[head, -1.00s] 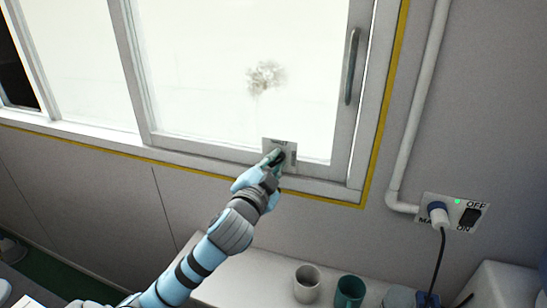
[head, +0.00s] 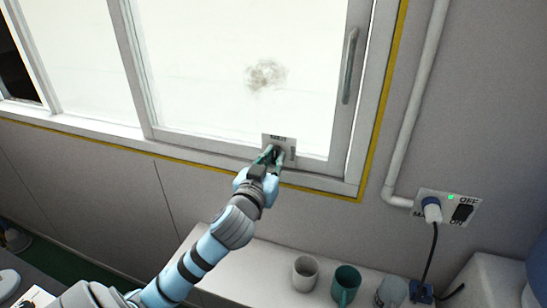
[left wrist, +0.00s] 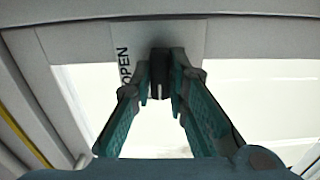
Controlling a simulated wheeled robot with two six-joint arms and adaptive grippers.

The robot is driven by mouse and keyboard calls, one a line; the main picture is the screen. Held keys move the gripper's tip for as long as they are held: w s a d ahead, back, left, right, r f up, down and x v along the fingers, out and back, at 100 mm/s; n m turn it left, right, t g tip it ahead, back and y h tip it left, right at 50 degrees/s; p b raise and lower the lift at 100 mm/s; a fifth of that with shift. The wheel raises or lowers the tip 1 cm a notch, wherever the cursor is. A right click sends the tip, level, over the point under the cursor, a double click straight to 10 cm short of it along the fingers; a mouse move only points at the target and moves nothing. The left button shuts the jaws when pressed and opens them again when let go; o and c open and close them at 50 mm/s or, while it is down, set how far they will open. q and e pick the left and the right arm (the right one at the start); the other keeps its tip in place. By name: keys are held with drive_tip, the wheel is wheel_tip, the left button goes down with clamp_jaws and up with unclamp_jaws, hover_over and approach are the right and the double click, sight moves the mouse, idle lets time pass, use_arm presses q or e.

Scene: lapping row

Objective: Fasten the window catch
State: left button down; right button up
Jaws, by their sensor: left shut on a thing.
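The window catch is a dark knob (left wrist: 160,72) with a white line on its face, set on a light plate (head: 280,138) at the bottom of the window frame. The plate has a small printed word at its top in the head view, too small to read surely. In the left wrist view the plate (left wrist: 185,38) carries the word OPEN left of the knob. My left gripper (head: 273,155) is shut on the knob, its teal fingers on either side of it, and partly hides it in the head view. It also shows in the left wrist view (left wrist: 161,83).
The sliding window (head: 230,80) has a long handle (head: 350,65) at its right. A pipe (head: 412,110) and a switch panel with a plug (head: 447,206) are on the right wall. A pale cup (head: 305,273) and a teal mug (head: 345,286) stand on the ledge below.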

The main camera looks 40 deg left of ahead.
use_arm(q)
drive_tip(key=shift+r, duration=0.15)
idle(0.4)
drive_tip(key=c, duration=1.6)
unclamp_jaws()
drive_tip(key=shift+o, duration=0.2)
drive_tip(key=v, duration=0.7)
drive_tip(key=shift+s, duration=0.3)
drive_tip(key=shift+w, duration=0.1)
